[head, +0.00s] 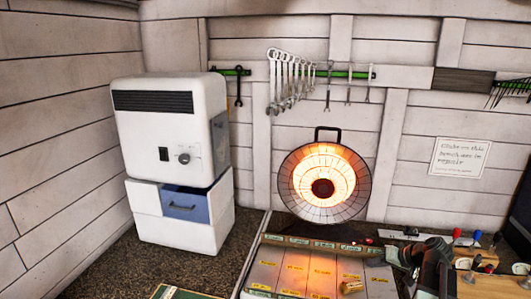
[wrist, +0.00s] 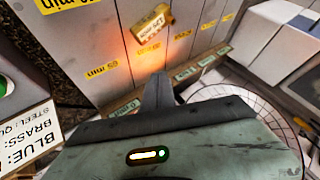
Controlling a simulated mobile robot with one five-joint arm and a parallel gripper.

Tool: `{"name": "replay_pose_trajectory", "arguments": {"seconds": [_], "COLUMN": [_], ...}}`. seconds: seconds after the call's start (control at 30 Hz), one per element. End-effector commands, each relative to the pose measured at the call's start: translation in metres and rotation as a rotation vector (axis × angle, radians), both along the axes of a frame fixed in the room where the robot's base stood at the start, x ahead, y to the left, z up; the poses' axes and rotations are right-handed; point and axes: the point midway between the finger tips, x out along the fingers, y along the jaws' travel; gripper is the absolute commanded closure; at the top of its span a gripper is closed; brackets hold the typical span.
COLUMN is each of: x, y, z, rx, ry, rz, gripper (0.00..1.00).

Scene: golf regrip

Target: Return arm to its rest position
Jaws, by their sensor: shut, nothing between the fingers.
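My gripper (head: 378,262) is at the lower right of the head view, over the right side of a grey bench top with yellow labels (head: 265,278). In the wrist view my gripper (wrist: 158,85) shows as dark fingers pressed together, with nothing between them. The fingers point toward the labelled grey panels. A small tan labelled block (head: 352,287) lies on the panels, apart from the fingers; it also shows in the wrist view (wrist: 153,22). The lower part of my arm is cut off by the frame edge.
A glowing round heater (head: 323,212) stands behind the bench. A white cabinet unit (head: 172,125) with a blue drawer (head: 186,205) stands at left. Wrenches (head: 290,80) hang on the wall. Screwdrivers (head: 476,237) and other tools crowd the right. Floor between cabinet and bench is clear.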

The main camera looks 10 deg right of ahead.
Motion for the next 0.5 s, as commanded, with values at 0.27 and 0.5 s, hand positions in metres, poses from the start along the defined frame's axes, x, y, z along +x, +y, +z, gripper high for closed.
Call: {"name": "replay_pose_trajectory", "arguments": {"seconds": [0.27,0.5], "x": [0.032,-0.018], "y": [0.24,0.359], "z": [-0.049,-0.087], "rx": [-0.124,-0.308], "ry": [0.154,0.368], "rz": [0.388,0.539], "gripper": [1.0,1.0]}}
